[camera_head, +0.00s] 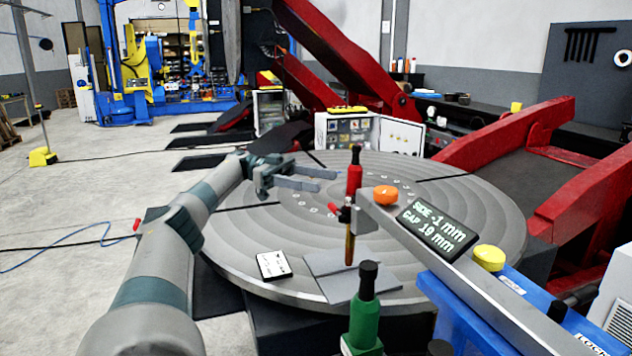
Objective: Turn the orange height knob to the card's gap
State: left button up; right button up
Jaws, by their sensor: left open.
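The orange height knob (386,195) sits on top of a grey bar that reaches in from the lower right over the round table. A dark display (437,229) beside it reads "SIDE -1 mm" and "GAP 19 mm". A small white card (273,265) lies on the table at the left; its print is too small to read. A red torch-like tool (354,177) stands upright at the bar's end, with its copper tip above grey plates (345,274). My left gripper (326,180) is open and empty, left of the red tool and apart from the knob. My right gripper is not seen.
The round grooved table (230,255) fills the middle. Red positioner arms (520,140) rise at right. The table's left side is mostly clear.

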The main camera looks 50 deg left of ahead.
aim_at(386, 195)
jog(key=k, duration=1)
